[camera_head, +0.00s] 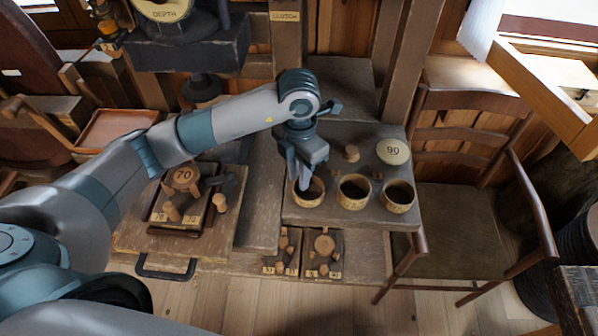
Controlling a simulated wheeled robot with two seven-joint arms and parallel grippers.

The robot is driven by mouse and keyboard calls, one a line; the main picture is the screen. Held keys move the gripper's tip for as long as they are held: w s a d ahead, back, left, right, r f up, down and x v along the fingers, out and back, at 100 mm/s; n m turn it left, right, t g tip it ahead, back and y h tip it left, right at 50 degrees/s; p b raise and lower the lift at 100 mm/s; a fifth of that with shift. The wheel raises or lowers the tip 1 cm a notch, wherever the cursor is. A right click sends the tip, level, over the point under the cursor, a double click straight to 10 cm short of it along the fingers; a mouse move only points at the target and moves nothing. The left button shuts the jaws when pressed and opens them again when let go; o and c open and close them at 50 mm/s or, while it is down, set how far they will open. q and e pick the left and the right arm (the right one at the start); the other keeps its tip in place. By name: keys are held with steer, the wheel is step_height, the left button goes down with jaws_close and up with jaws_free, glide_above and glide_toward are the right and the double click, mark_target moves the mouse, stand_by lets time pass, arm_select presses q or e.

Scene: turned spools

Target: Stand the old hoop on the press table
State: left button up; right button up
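Three hoops stand in a row on a grey board: a left hoop (312,200), a middle hoop (354,192) and a right hoop (398,197). I cannot tell by looks which is the old one. My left gripper (303,180) points down at the left hoop, with its fingertips at the rim and hiding part of it. Whether the fingers are closed on the hoop's wall does not show. A dark machine (190,50) with a "DEPTH" dial, perhaps the press, stands at the back left. My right gripper is out of view.
A round "90" piece (392,151) and a peg (351,153) sit behind the hoops. A wooden stand marked "70" (183,177) is at left. Small peg boards (324,250) lie in front. A chair (460,225) is close on the right.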

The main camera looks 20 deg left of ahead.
arm_select(q)
steer(key=shift+r, duration=0.15)
steer(key=shift+r, duration=0.55)
step_height(320, 180, up, 11)
steer(key=b, duration=0.3)
stand_by(0.3)
